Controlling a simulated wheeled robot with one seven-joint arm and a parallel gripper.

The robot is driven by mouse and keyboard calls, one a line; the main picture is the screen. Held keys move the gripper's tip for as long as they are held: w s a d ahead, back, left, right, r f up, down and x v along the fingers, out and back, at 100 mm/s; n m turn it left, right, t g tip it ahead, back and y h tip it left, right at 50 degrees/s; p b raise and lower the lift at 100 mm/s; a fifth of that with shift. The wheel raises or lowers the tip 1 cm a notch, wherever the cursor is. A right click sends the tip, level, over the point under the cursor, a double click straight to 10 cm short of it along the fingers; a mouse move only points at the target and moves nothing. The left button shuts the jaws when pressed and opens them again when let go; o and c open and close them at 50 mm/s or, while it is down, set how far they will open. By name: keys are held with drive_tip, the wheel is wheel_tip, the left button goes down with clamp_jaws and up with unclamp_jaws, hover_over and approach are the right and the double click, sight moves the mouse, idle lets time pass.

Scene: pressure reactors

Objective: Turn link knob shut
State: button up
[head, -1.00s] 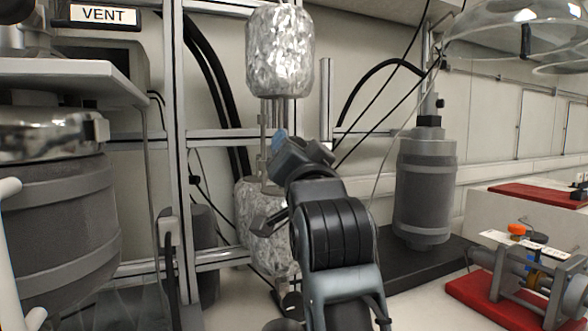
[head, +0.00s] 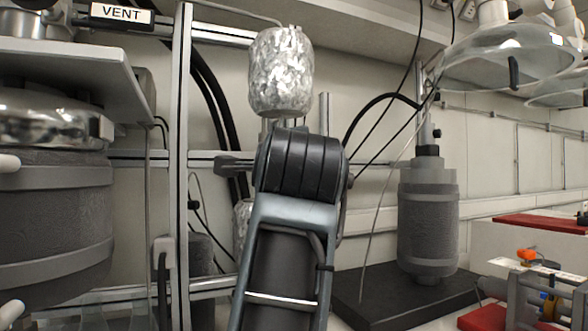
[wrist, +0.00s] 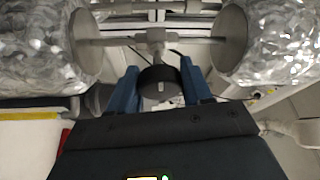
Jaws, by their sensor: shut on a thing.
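The link knob (wrist: 160,85) is a black round knob with a pale mark, below a grey fitting on the thin pipe (wrist: 120,41) between two foil-wrapped vessels. My gripper (wrist: 161,79) has its blue fingers on either side of the knob and is shut on it. In the head view my arm covers the knob and the fingers. The upper foil-wrapped vessel (head: 281,75) shows above my arm. Only a strip of the lower foil-wrapped vessel (head: 240,222) shows left of my arm.
A metal frame post (head: 183,150) stands left of my arm, with black hoses behind it. A grey cylinder (head: 428,220) on a black base (head: 385,300) stands to the right. A large grey reactor (head: 50,215) is at the far left, near the VENT sign (head: 121,13).

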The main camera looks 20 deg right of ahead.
drive_tip(key=shift+f+m, duration=0.1)
drive_tip(key=shift+m, duration=0.3)
drive_tip(key=o, duration=1)
drive_tip(key=b+v, duration=0.1)
drive_tip(key=v, duration=0.6)
drive_tip(key=shift+s, duration=0.3)
drive_tip(key=shift+a, duration=0.15)
